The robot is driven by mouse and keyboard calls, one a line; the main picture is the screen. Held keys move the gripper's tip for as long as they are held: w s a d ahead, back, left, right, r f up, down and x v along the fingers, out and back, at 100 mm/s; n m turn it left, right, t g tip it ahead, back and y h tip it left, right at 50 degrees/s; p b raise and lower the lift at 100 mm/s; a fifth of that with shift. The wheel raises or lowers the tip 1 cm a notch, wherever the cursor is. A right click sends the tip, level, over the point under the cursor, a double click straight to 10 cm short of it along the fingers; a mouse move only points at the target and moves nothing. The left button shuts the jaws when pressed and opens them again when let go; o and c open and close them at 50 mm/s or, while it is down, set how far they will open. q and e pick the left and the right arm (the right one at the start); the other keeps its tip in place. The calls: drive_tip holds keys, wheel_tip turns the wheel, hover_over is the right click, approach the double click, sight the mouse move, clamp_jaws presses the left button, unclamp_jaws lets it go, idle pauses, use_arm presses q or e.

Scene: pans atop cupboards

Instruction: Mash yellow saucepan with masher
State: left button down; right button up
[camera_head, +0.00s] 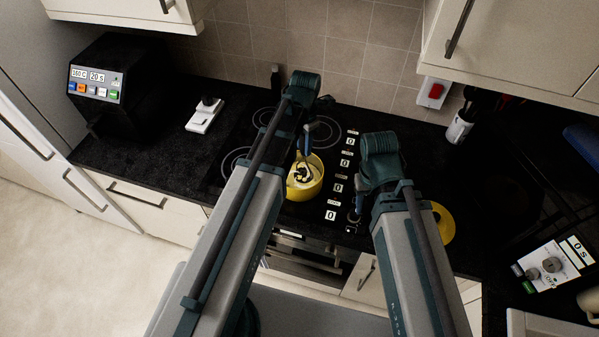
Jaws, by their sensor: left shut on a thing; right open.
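The yellow saucepan (317,184) sits on the black hob in the middle of the head view, with something pale and dark inside it. My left gripper (304,152) points down over the pan's far side. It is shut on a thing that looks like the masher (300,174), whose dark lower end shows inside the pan. Whether the masher touches the contents cannot be told. My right gripper (355,212) is open, right of the pan near the hob's front right corner, and holds nothing that I can see.
A round yellow thing (445,224), partly behind my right arm, lies on the counter. Hob number displays (338,188) stand right of the pan. A black oven-like appliance (112,85) and a white device (205,115) are at left. Cupboards hang above. The left counter front is clear.

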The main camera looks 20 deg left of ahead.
use_arm(q)
drive_tip(key=a, duration=0.1)
drive_tip(key=s+a, duration=0.1)
drive_tip(key=a, duration=0.1)
drive_tip(key=shift+s, duration=0.2)
drive_tip(key=shift+f, duration=0.2)
idle(0.4)
drive_tip(key=shift+f+b, duration=0.9)
drive_tip(key=shift+b, duration=0.2)
drive_tip(key=shift+r, duration=0.1)
wheel_tip(320, 180, up, 2)
drive_tip(key=shift+p, duration=1.1)
